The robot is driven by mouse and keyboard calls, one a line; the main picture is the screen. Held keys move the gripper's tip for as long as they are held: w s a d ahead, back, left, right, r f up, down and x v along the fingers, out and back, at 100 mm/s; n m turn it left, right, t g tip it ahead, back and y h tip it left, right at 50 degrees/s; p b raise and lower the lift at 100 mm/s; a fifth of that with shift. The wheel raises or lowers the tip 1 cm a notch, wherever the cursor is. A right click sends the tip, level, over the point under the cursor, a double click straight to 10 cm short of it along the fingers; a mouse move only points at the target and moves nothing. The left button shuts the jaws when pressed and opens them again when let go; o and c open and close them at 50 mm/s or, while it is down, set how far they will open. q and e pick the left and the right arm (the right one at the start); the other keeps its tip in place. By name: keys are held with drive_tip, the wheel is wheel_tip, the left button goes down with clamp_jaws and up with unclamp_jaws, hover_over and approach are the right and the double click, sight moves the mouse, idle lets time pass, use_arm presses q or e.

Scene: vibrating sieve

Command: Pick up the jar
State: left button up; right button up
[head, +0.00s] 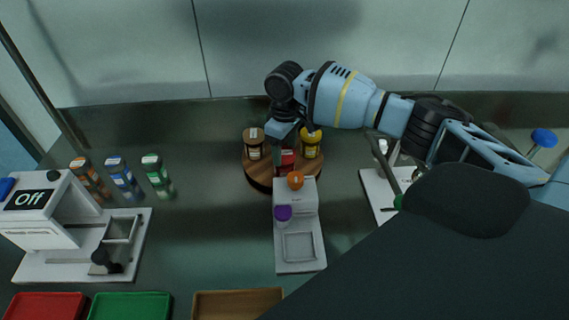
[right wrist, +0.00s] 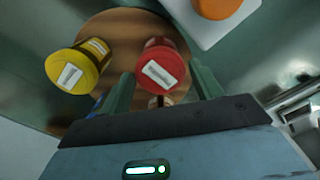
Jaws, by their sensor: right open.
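Three jars stand on a round wooden board: a brown-lidded jar (head: 254,143), a red-lidded jar (head: 286,162) and a yellow-lidded jar (head: 311,143). My right gripper (head: 289,143) is above the board, pointing down by the red-lidded jar and partly hiding it. In the right wrist view my right gripper (right wrist: 163,82) is open, with the red lid (right wrist: 162,66) showing between its two fingers. I cannot tell whether the fingers touch the jar. The yellow-lidded jar (right wrist: 78,68) is to the left there. My left gripper is not in view.
The round wooden board (head: 260,178) bears the jars. A white device (head: 300,255) with orange and purple knobs stands just in front. A larger device with an "Off" screen (head: 30,199) and several small bottles (head: 120,175) are left. Red (head: 45,306) and green (head: 130,306) trays line the front.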

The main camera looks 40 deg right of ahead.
sight(284, 164)
drive_tip(key=shift+f, duration=3.15)
drive_tip(key=c, duration=0.8)
drive_tip(key=shift+o, duration=0.2)
drive_tip(key=shift+r, duration=5.15)
